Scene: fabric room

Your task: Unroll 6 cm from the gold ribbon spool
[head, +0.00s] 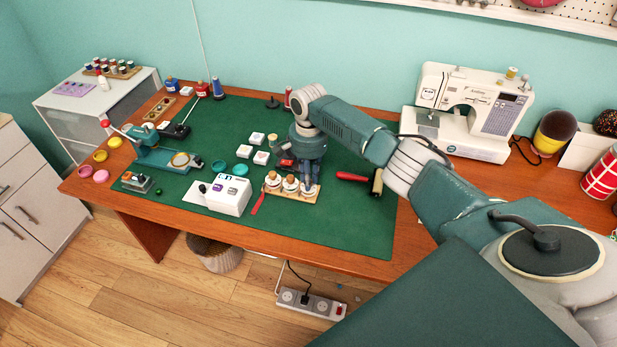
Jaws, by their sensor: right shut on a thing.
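A small wooden rack (293,196) stands on the green mat and holds a row of white spools with brownish tops, among them a left spool (272,180) and a middle spool (290,184). Their ribbon colours are too small to tell, so I cannot say which is gold. My right gripper (311,187) points down at the right end of the rack, over the right-hand spool, which it partly covers. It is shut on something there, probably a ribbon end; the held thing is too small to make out. My left gripper is not in view.
A white box-shaped device (229,195) stands left of the rack, with a red-handled tool (258,202) between. A roller with a red handle (353,177) lies to the right. White cards (257,139) lie behind. The green mat's front right is clear. A sewing machine (468,111) stands at right.

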